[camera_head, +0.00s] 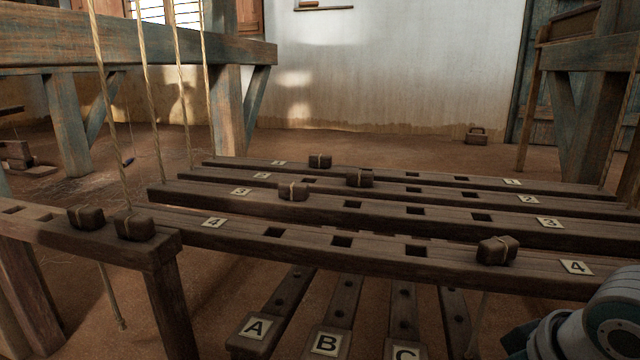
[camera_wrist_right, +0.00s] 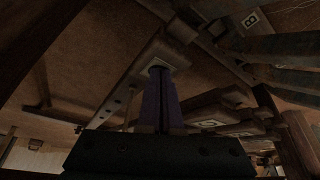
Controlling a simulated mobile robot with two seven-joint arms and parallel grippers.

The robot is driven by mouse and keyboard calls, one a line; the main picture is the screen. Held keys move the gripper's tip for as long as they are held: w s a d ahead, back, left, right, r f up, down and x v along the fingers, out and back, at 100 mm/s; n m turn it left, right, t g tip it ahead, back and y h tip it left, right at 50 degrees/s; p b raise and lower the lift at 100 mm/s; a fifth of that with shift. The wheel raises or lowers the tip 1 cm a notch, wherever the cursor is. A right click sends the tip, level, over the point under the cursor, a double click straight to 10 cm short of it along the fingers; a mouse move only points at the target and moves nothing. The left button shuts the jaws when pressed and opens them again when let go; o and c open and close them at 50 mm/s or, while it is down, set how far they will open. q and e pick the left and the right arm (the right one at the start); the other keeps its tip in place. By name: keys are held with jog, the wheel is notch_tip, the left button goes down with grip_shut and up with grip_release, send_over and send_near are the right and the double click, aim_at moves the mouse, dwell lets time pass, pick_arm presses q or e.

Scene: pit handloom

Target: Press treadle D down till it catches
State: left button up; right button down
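Treadles A (camera_head: 268,312), B (camera_head: 338,310) and C (camera_head: 404,315) lie side by side under the wooden bars, with letter plates at their near ends. A further treadle (camera_head: 455,318) to the right of C shows no plate; its near end is cut off by the frame. My right arm comes in at the lower right of the head view. My right gripper (camera_wrist_right: 160,78) shows in the wrist view, its fingers together and empty. The fingertips overlap the plated end of a treadle (camera_wrist_right: 128,88); its letter is unreadable, and I cannot tell whether they touch. My left gripper is out of view.
Several numbered bars with square holes (camera_head: 385,248) cross above the treadles. Small tied blocks (camera_head: 498,250) rest on them. A post-borne beam (camera_head: 110,242) stands at left, with ropes (camera_head: 150,90) hanging near it. The floor behind is mostly clear.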

jog(key=shift+f, duration=2.85)
jog(key=shift+r, duration=0.1)
notch_tip(320, 180, up, 3)
jog(key=shift+w+f+p, duration=0.1)
jog(key=shift+p, duration=1.1)
notch_tip(320, 180, up, 2)
jog(key=shift+r+p, duration=0.2)
jog(key=shift+p, duration=1.05)
